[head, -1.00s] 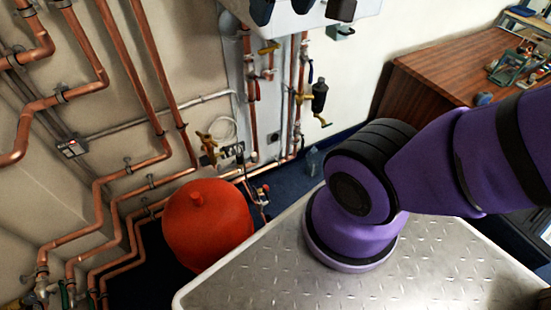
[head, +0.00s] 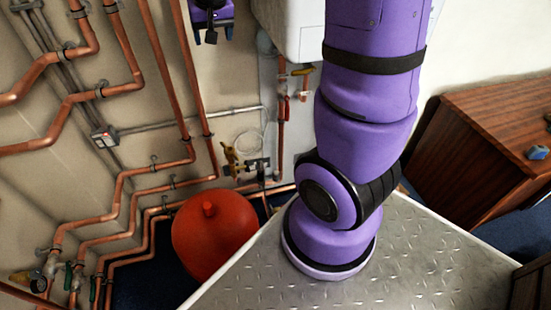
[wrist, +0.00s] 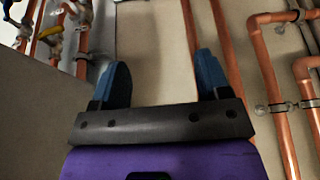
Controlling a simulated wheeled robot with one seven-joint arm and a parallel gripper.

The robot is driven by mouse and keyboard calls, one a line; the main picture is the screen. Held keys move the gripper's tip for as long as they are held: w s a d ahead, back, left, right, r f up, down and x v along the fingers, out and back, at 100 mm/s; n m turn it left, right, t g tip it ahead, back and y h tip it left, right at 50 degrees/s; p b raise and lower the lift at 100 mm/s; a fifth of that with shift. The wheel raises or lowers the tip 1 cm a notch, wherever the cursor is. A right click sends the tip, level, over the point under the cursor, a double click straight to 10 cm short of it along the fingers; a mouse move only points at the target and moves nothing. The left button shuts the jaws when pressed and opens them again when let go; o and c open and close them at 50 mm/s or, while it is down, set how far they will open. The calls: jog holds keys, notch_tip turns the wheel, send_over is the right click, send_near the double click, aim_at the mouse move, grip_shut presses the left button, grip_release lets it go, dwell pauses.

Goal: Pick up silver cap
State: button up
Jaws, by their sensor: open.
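I cannot make out a silver cap in either view. My gripper (head: 204,30) shows at the top of the head view, in front of the wall left of the white boiler box. In the wrist view my gripper (wrist: 161,75) has its two blue fingers wide apart, with nothing between them but bare wall and part of a copper pipe behind. Its fingers touch nothing that I can see.
Copper pipes (head: 158,85) run down the wall. A red tank (head: 213,240) stands below. A white boiler (head: 290,28) hangs right of my gripper, with valves (head: 240,163) lower down. A wooden cabinet (head: 470,150) stands at right.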

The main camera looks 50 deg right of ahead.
jog(key=w+d+f+m, duration=0.1)
jog(key=w+d+f, duration=0.2)
jog(key=f, duration=0.2)
jog(key=w+d+f+m+h, duration=0.1)
jog(key=w+d+f, duration=0.2)
jog(key=f, duration=0.2)
jog(key=w+d+f, duration=0.3)
jog(key=f, duration=0.3)
jog(key=m+g, duration=0.2)
jog(key=m, duration=0.1)
send_near(276, 173)
jog(key=shift+y, duration=0.3)
jog(key=x, duration=0.4)
jog(key=shift+s+d, duration=0.25)
jog(key=shift+d, duration=0.1)
jog(key=shift+w+x, duration=0.15)
jog(key=shift+x, duration=1.4)
jog(key=shift+w+x, duration=0.15)
jog(key=shift+x, duration=1.45)
jog(key=shift+a, duration=0.1)
jog(key=shift+r, duration=0.1)
jog(key=c, duration=1)
